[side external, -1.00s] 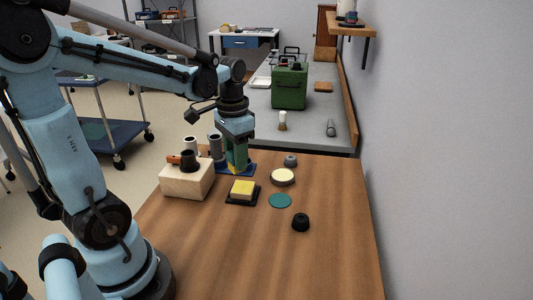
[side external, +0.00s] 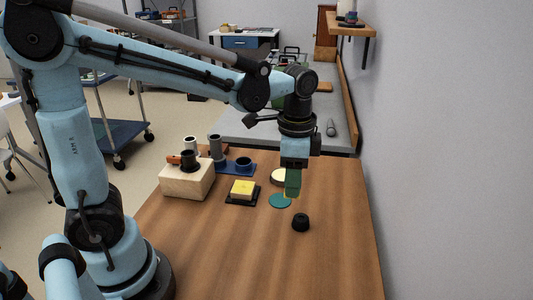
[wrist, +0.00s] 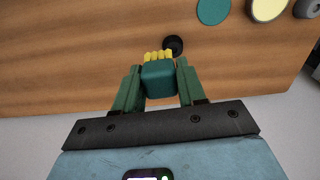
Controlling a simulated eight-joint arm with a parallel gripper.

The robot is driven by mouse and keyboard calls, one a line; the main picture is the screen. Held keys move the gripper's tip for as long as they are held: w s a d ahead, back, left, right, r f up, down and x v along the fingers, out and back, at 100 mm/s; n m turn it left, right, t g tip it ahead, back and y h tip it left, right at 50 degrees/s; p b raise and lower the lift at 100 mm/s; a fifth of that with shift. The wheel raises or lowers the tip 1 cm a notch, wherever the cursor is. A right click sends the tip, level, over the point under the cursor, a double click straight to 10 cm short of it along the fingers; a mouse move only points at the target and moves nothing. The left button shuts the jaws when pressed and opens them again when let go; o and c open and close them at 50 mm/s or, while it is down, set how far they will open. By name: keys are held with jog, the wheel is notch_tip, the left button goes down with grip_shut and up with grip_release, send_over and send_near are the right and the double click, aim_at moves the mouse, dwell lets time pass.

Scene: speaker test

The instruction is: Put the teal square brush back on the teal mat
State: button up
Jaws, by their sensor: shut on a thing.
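My gripper (side external: 292,188) is shut on the teal square brush (wrist: 159,83). In the wrist view the brush's teal block sits between my green fingers, with its yellow bristles (wrist: 158,56) pointing away from the wrist. In the side view the fingers hide most of the brush. The round teal mat (side external: 280,201) lies flat and bare on the wooden table, just below and left of my fingertips in the side picture. It also shows at the top of the wrist view (wrist: 213,11). The brush is held above the table, apart from the mat in the wrist view.
A black knob (side external: 300,222) stands close to the mat. A cream disc (side external: 277,177) is partly behind my gripper. A yellow block on a black tray (side external: 243,190), a pale wooden block (side external: 187,182) and a blue base (side external: 236,168) are left. The front table is clear.

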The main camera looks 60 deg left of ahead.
jog(key=shift+w+d+m, duration=0.1)
jog(key=shift+d+m, duration=0.2)
jog(key=shift+d, duration=0.1)
jog(key=shift+w+a+f, duration=0.15)
jog(key=shift+a+f, duration=0.1)
jog(key=w+a+f, duration=0.1)
jog(key=a+f, duration=0.1)
jog(key=a, duration=0.1)
jog(key=w+a+f, duration=0.1)
jog(key=a+f, duration=0.1)
jog(key=a, duration=0.1)
jog(key=w+a+f, duration=0.2)
jog(key=a, duration=0.2)
jog(key=shift+f, duration=2.25)
jog(key=o, duration=1)
jog(key=shift+f, duration=0.1)
